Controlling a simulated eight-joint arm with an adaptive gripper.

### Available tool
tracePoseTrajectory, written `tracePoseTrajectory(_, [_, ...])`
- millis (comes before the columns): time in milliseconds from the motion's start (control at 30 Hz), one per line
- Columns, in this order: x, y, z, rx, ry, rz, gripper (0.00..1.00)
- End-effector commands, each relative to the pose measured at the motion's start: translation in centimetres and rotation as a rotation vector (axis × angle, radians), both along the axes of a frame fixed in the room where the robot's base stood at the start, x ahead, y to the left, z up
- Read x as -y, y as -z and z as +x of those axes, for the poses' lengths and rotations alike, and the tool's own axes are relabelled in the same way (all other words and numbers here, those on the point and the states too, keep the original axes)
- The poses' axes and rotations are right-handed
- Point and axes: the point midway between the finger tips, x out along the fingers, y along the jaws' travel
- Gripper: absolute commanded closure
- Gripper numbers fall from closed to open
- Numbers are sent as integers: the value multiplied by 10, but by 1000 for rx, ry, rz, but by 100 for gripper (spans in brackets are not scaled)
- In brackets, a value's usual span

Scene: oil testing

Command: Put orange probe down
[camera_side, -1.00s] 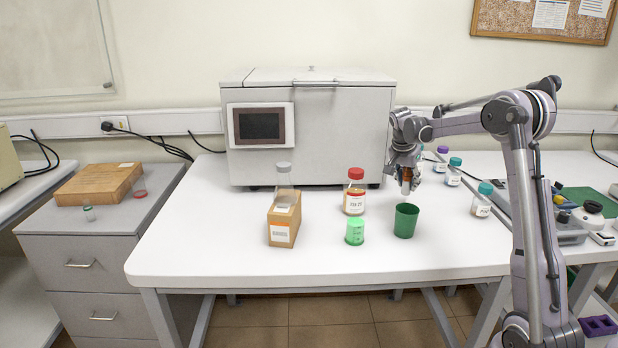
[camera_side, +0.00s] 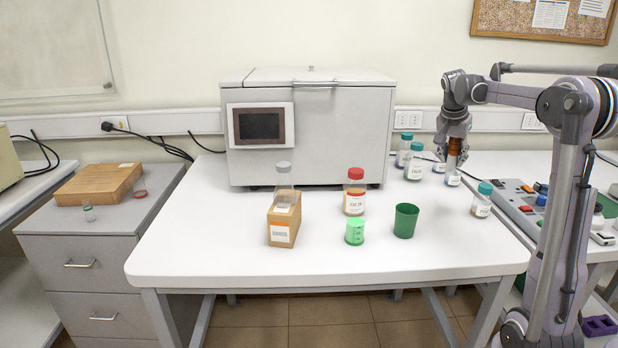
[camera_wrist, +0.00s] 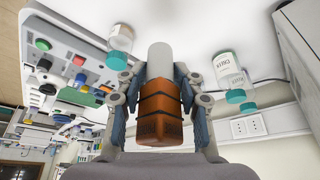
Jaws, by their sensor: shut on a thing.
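My gripper (camera_side: 456,138) is above the back right part of the white table in the side view. It is shut on the orange probe (camera_wrist: 160,112), which has an orange-brown body and a grey cylindrical end.
Another bottle (camera_side: 481,203) is at the right edge. A green cup (camera_side: 405,221), a red-capped bottle (camera_side: 354,195) and a button panel (camera_side: 530,205) stand nearby. The table's left front is clear.

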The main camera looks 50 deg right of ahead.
Motion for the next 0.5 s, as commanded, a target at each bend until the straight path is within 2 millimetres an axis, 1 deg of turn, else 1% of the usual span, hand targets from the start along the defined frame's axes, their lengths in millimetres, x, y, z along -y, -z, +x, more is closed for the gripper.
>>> tracePoseTrajectory(67, [0, -11, 0, 0, 0, 0, 99])
tracePoseTrajectory(267, [-16, -12, 39, 0, -105, 4, 99])
tracePoseTrajectory(367, [-28, -13, 63, 0, -171, 6, 99])
tracePoseTrajectory(467, [-44, -14, 93, -2, -257, 8, 99])
tracePoseTrajectory(500, [-53, -14, 107, -2, -296, 10, 99])
